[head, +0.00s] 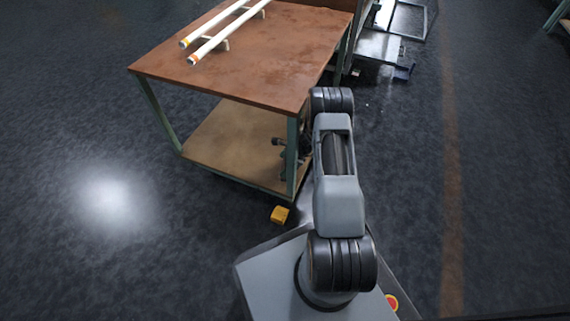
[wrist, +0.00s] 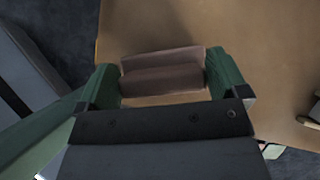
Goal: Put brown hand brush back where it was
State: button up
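The brown hand brush (wrist: 162,79) shows in the wrist view as a brown block lying crosswise between the two green fingers of my gripper (wrist: 162,62). It fills the gap from finger to finger, and the fingers appear to press on its ends. Behind it is a tan board, the table's lower shelf (head: 235,140). I cannot tell whether the brush touches the shelf. In the head view my arm reaches down beside the table's near right leg, with dark wrist parts at the lower shelf. The brush and fingertips cannot be made out there.
The table (head: 250,62) has a brown top carrying white tubes (head: 225,35) at its back. Its green near leg (head: 292,158) stands close to my arm. Floor to the right is clear.

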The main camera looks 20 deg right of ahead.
jog(key=shift+o, duration=0.6)
jog(key=shift+r, duration=0.2)
jog(key=p+v, duration=0.6)
jog(key=v, duration=0.6)
